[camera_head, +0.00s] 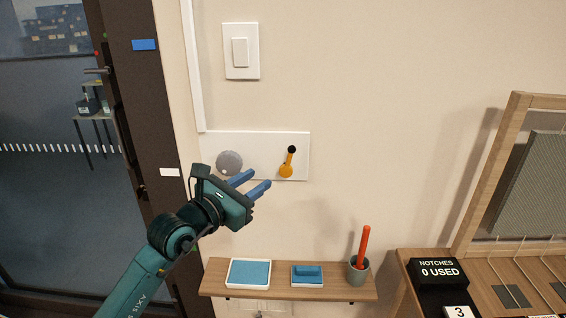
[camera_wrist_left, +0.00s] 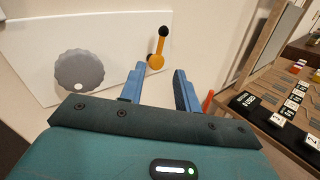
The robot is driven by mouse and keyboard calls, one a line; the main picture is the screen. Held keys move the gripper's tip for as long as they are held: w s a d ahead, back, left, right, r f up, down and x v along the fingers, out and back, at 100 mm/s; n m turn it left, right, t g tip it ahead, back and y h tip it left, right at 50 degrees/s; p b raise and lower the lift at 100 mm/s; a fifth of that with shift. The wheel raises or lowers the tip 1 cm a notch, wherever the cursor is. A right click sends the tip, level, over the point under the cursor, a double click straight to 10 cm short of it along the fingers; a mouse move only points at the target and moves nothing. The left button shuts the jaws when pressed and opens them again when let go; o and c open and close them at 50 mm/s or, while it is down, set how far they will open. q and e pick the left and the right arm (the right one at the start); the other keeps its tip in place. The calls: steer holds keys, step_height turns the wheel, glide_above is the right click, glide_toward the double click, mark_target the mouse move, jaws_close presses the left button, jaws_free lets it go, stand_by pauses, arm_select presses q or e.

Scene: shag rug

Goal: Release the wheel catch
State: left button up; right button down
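A white panel (camera_head: 262,143) is fixed to the wall and carries a round grey wheel (camera_head: 229,162) on its left and an orange catch lever with a black knob (camera_head: 287,164) on its right. The lever stands nearly upright, its knob at the top, tilted slightly right. In the left wrist view, the wheel (camera_wrist_left: 79,72) and the lever (camera_wrist_left: 157,55) both show beyond the gripper. My left gripper (camera_head: 256,184) is open and empty, its blue fingers apart, just below and left of the lever and not visibly touching it. My right gripper is in neither view.
A wooden shelf (camera_head: 330,288) below the panel holds a blue-topped tray, a blue block and a grey cup with a red stick (camera_head: 362,250). A light switch (camera_head: 240,51) is above. A wooden desk with a "NOTCHES 0 USED" sign (camera_head: 437,270) stands right. A door is left.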

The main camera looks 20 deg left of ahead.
mark_target(288, 160)
arm_select(q)
steer(key=p+x, duration=0.1)
steer(key=x, duration=0.9)
steer(key=shift+w+d, duration=0.15)
steer(key=shift+w, duration=0.05)
steer(key=shift+c, duration=0.4)
jaws_close()
